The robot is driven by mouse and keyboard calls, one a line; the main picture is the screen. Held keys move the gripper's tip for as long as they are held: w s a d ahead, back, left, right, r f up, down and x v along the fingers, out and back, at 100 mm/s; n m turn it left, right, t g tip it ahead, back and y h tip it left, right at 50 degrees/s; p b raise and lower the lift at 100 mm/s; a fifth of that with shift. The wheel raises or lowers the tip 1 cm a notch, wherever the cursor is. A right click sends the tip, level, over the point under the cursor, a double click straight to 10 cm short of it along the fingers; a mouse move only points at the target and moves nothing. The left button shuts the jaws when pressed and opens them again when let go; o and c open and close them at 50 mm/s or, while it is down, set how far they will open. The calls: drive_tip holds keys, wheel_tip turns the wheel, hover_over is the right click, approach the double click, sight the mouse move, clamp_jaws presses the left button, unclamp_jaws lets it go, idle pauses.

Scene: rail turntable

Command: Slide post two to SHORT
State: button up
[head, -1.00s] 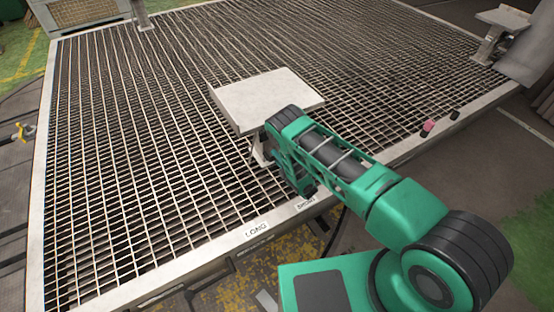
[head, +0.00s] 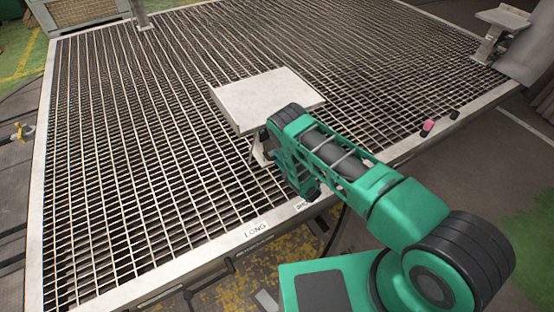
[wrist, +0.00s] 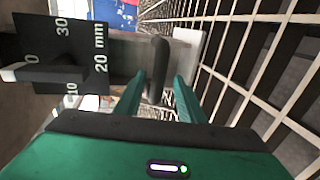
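A post with a flat pale plate on top (head: 262,98) stands on the grating near its front edge; I cannot read a number on it. The LONG label (head: 256,230) and the partly hidden SHORT label (head: 301,206) are on the front rim. A pale grey bar (wrist: 120,52) runs behind the peg. A black block marked in mm (wrist: 65,62) is to the left.
The grating deck (head: 130,130) has a pale rim. Another post (head: 495,32) stands at the right edge and one (head: 140,14) at the far left. A small pink and black item (head: 428,127) lies on the right rim. The grating left of the near post is clear.

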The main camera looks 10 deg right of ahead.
drive_tip(key=v, duration=0.9)
drive_tip(key=shift+d, duration=0.1)
